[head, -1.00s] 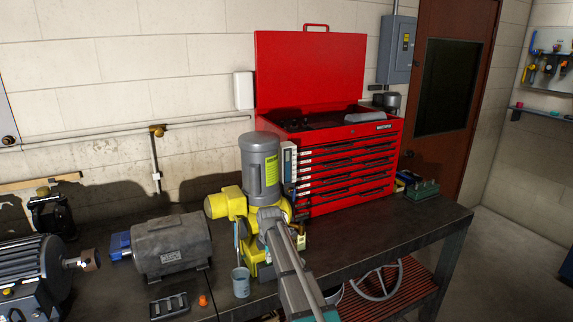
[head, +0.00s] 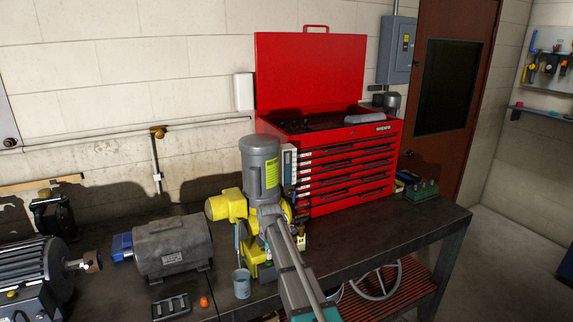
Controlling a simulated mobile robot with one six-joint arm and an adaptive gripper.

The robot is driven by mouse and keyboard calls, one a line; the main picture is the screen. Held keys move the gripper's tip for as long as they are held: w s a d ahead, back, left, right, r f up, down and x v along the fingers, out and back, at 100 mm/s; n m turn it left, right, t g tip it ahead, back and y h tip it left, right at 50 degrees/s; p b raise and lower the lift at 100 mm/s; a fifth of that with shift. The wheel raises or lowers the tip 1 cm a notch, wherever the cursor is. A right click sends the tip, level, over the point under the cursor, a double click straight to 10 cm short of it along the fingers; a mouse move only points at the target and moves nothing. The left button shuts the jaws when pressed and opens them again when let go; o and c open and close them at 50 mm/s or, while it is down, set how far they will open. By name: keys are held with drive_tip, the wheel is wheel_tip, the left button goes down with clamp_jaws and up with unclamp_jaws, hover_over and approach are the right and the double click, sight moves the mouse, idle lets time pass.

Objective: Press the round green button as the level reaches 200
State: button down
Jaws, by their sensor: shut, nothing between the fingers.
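A grey upright motor (head: 260,166) with a yellow-green label stands on a yellow machine body (head: 226,205) on the bench. A narrow white panel with a dark edge (head: 289,162) stands just right of the motor; I cannot read any level on it. My gripper (head: 268,213) is shut and empty, in front of the yellow body below the motor. My arm reaches it from the lower right and covers part of the machine. I cannot make out a round green button; it may be hidden or too small. I cannot tell whether the gripper touches anything.
A grey cup (head: 241,283) stands on the dark bench (head: 385,235) left of my arm. A grey motor (head: 173,247) and a larger finned motor (head: 32,272) lie further left. A red tool chest (head: 350,170) stands behind. The bench's right part is mostly clear.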

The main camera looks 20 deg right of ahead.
drive_tip(key=shift+r+p, duration=2.2)
drive_tip(key=shift+r, duration=0.25)
drive_tip(key=shift+s+f, duration=0.1)
drive_tip(key=s+f+m+b, duration=0.2)
drive_tip(key=s+m, duration=0.8)
drive_tip(key=s, duration=0.3)
drive_tip(key=s+f+m+g+b, duration=0.1)
drive_tip(key=s+f+m+b, duration=0.1)
drive_tip(key=s+m, duration=0.7)
drive_tip(key=s, duration=0.5)
drive_tip(key=shift+a+m, duration=0.3)
drive_tip(key=shift+m, duration=0.1)
